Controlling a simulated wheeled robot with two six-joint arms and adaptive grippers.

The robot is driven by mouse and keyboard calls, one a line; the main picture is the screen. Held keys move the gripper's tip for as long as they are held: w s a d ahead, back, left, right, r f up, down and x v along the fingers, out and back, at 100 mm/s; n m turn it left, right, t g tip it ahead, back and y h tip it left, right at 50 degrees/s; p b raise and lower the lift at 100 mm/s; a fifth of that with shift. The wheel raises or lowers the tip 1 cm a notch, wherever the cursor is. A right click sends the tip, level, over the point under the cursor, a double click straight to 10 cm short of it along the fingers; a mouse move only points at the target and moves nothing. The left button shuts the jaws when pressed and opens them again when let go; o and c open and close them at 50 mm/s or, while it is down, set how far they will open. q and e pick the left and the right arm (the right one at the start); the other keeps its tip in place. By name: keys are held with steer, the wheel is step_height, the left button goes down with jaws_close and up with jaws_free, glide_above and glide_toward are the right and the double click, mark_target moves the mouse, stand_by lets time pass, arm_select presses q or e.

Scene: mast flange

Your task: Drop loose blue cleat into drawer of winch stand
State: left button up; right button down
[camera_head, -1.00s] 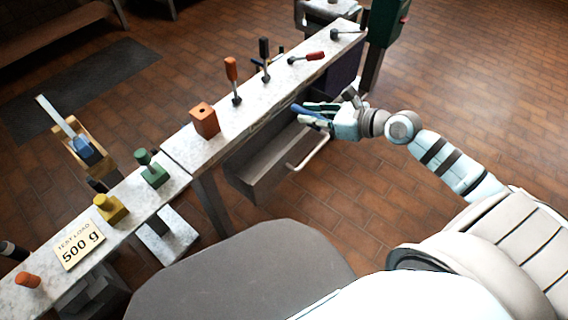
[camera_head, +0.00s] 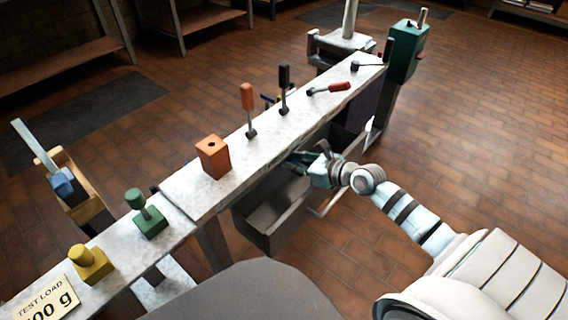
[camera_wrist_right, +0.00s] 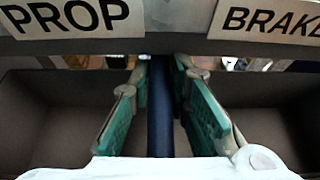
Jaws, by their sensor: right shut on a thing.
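The drawer (camera_head: 252,228) of the winch stand (camera_head: 205,189) is open below the pale top, and its inside looks empty where it shows. My right gripper (camera_head: 301,161) is over the drawer, close to the stand's front edge. In the right wrist view my right gripper (camera_wrist_right: 161,100) is shut on the blue cleat (camera_wrist_right: 160,125), a dark blue bar between its teal finger pads. The brown drawer walls show on both sides below it. The cleat's far end is hidden. My left gripper is not in view.
Labels PROP (camera_wrist_right: 65,17) and BRAKE (camera_wrist_right: 270,20) are on the edge above the drawer. An orange block (camera_head: 213,158) and several levers stand on the top. A green box (camera_head: 404,52) is at the far end. Open floor lies to the right.

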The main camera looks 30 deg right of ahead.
steer(key=shift+w+f, duration=0.1)
steer(key=shift+f, duration=0.05)
steer(key=shift+s+r, duration=0.3)
steer(key=shift+r, duration=0.05)
steer(key=shift+w+f, duration=0.1)
steer(key=shift+f, duration=0.2)
steer(key=c, duration=1.5)
jaws_free()
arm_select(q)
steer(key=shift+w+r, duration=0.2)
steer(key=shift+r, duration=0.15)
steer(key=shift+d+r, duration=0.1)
arm_select(e)
steer(key=shift+r, duration=0.1)
steer(key=shift+r+p, duration=0.25)
steer(key=shift+p, duration=0.05)
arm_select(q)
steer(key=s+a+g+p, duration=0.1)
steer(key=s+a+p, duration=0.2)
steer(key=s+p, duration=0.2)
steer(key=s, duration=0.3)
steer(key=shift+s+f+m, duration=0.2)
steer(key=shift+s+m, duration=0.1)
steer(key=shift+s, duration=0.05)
arm_select(e)
steer(key=v, duration=1.2)
steer(key=shift+f, duration=0.2)
